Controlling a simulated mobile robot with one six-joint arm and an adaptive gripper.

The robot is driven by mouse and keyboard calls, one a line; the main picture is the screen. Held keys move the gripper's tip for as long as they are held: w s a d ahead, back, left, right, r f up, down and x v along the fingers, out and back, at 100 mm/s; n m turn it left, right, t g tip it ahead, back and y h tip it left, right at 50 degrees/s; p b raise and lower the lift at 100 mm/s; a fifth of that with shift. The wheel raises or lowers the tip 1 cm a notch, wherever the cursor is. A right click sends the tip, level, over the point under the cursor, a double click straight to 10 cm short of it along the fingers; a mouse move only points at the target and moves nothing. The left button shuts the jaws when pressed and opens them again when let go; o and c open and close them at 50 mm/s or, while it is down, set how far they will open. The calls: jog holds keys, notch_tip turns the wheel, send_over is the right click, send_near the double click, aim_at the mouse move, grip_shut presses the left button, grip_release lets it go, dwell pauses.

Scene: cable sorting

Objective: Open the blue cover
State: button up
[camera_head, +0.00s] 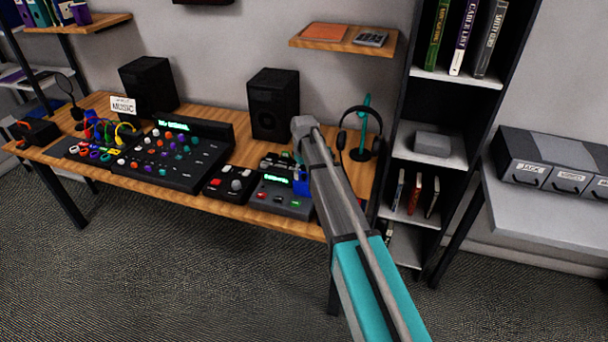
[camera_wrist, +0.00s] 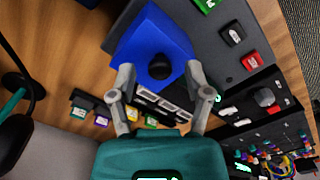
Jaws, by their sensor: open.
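The blue cover (camera_wrist: 140,42) is a blue box-like piece with a round black knob (camera_wrist: 159,67) on the side facing my gripper. It sits at the end of a dark grey device (camera_wrist: 205,45). In the head view only part of the blue cover (camera_head: 302,183) shows, behind my arm. My gripper (camera_wrist: 158,72) is open, with one finger on each side of the knob and nothing visibly held. Whether the fingertips touch the cover cannot be told. My arm hides the gripper's fingers in the head view.
Small cartridges (camera_wrist: 100,115) and a slotted rack (camera_wrist: 160,103) lie close to the fingers. Headphones on a teal stand (camera_head: 363,135) are to the right, and a black speaker (camera_head: 273,103) stands behind. A large mixer (camera_head: 178,152) fills the desk further left.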

jog(key=shift+c, duration=0.2)
grip_shut()
